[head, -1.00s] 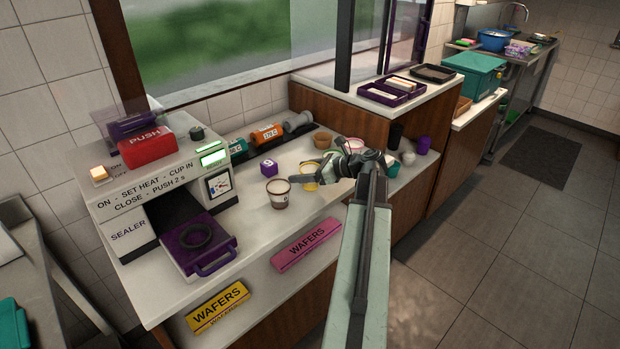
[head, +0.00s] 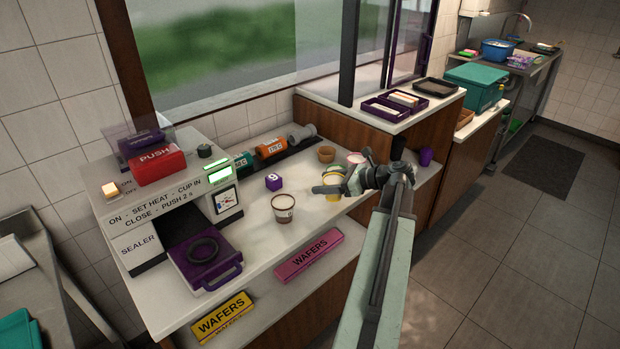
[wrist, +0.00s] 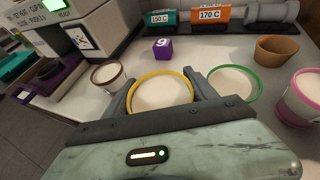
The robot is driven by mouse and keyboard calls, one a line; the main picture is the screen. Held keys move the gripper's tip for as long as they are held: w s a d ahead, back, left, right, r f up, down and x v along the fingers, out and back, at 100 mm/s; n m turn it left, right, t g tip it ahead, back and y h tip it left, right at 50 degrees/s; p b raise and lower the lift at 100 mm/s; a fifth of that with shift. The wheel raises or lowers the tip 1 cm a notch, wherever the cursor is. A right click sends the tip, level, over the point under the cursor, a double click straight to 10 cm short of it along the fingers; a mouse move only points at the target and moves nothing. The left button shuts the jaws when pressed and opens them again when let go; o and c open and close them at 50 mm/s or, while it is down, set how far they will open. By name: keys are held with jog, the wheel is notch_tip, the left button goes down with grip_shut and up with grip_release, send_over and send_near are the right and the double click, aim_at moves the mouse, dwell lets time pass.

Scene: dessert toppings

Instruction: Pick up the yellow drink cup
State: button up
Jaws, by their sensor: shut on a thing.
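The yellow drink cup (head: 332,190) has a yellow rim and a pale top. In the wrist view the yellow cup (wrist: 161,78) sits between the two fingers of my gripper (wrist: 160,97). My gripper (head: 330,189) is shut on this cup, with a finger on either side of it. The cup is at the worktop in the head view, and I cannot tell whether its base is off the surface. The lower part of the cup is hidden in the wrist view by my gripper.
A brown-rimmed cup (wrist: 107,76) stands left of the yellow cup. A green-rimmed cup (wrist: 236,84) is close on the right, then a pink-rimmed cup (wrist: 302,98) and a tan bowl (wrist: 276,50). A purple cube (wrist: 163,49) lies behind. The sealer (head: 165,205) stands at left.

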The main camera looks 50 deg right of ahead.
jog(key=s+d, duration=0.2)
jog(key=s, duration=0.7)
jog(key=shift+d+r+p, duration=0.25)
jog(key=shift+r+p, duration=0.05)
jog(key=shift+r, duration=0.15)
